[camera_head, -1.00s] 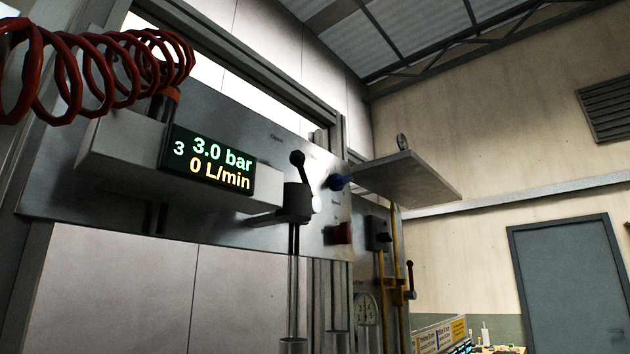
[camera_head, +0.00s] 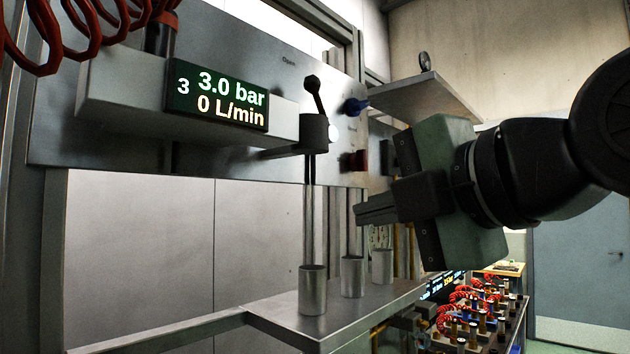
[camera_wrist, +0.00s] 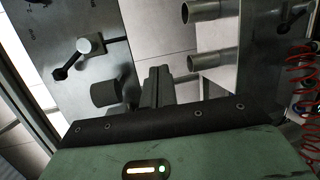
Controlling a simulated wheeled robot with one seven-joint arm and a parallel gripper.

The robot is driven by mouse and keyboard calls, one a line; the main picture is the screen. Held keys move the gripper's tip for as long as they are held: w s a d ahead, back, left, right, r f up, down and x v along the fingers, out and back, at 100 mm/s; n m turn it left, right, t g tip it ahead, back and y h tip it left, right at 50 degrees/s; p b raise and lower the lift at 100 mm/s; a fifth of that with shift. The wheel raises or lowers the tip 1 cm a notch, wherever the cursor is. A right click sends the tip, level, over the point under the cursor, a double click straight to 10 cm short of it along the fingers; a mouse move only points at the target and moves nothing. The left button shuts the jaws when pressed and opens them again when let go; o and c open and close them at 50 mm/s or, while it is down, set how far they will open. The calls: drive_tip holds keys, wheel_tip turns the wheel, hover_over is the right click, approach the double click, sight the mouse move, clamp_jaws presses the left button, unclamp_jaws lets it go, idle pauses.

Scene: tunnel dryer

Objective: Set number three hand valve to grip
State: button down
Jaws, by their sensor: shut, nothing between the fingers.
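In the wrist view, a knobbed lever (camera_wrist: 62,73) on a pale cylinder appears left of my fingers. My gripper (camera_head: 358,212) is shut and empty, below and right of the valve, apart from it.
The display (camera_head: 218,95) is left of the valve. Metal cups (camera_head: 313,290) stand on a shelf below. Red coiled hoses hang at upper left.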

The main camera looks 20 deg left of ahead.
sight(319, 99)
wheel_tip(319, 99, up, 12)
drive_tip(key=s+n+t+y, duration=0.1)
drive_tip(key=n+y, duration=0.2)
drive_tip(key=n, duration=0.2)
drive_tip(key=shift+r+t, duration=0.25)
drive_tip(key=shift+t, duration=0.05)
drive_tip(key=shift+a+p, duration=0.1)
drive_tip(key=shift+p, duration=0.2)
drive_tip(key=p+x, duration=0.5)
drive_tip(key=x, duration=0.4)
drive_tip(key=shift+r, duration=0.2)
drive_tip(key=shift+w+a+f+p, duration=0.1)
drive_tip(key=shift+w+a+p, duration=0.15)
drive_tip(key=shift+a+p, duration=0.15)
